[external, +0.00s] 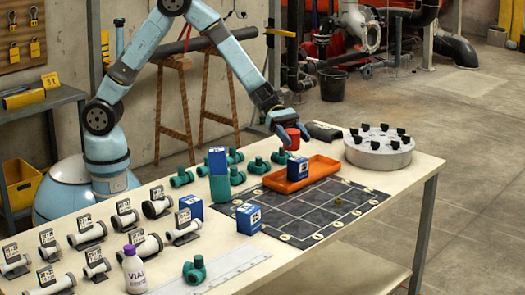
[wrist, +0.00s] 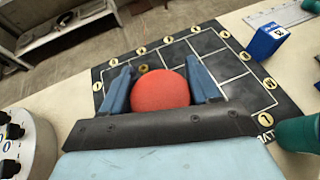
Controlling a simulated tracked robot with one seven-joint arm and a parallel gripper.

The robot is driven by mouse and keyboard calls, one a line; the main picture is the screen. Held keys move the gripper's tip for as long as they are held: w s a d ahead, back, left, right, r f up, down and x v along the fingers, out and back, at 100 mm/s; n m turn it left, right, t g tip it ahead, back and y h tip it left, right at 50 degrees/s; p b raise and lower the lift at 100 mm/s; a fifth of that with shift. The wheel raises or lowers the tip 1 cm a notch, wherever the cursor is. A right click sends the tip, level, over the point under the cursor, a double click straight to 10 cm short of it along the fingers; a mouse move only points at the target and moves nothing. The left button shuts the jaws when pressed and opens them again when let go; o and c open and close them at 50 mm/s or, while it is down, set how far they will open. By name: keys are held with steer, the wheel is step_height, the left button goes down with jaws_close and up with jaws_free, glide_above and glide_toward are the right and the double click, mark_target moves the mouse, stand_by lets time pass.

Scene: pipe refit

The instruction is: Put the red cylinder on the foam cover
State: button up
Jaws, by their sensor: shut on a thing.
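The red cylinder (external: 293,141) is held in my gripper (external: 289,131) above the far side of the table, near the orange tray. In the wrist view the round red end of the cylinder (wrist: 160,91) sits between the two blue fingers of my gripper (wrist: 161,86), which are shut on it. A dark, curved half-pipe piece (external: 323,132), which looks like the foam cover, lies on the table at the back, just right of the gripper. It cannot be made out in the wrist view. The cylinder appears raised and apart from it.
An orange tray (external: 302,174) lies below the gripper. A round grey stand with black knobs (external: 379,151) is at the right. A dark gridded mat (external: 325,208) lies in front. Blue boxes (external: 248,219), green fittings (external: 194,270) and white pipes (external: 141,247) fill the left.

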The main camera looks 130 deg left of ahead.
steer(key=s+a+r+n+g+y, duration=0.15)
steer(key=s+a+n+y, duration=0.4)
steer(key=s+a, duration=1.1)
steer(key=s+a+r+n+y, duration=0.2)
steer(key=s+a+n+y, duration=0.3)
steer(key=s+a, duration=1.15)
glide_above(322, 132)
steer(key=s+a, duration=0.2)
steer(key=a, duration=0.2)
steer(key=shift+m+y, duration=0.25)
steer(key=f, duration=0.9)
steer(key=shift+w+d, duration=0.2)
steer(key=shift+d, duration=0.05)
steer(key=shift+w+a+f, duration=0.35)
steer(key=shift+a+f, duration=0.1)
steer(key=shift+f, duration=1.6)
steer(key=shift+f, duration=0.1)
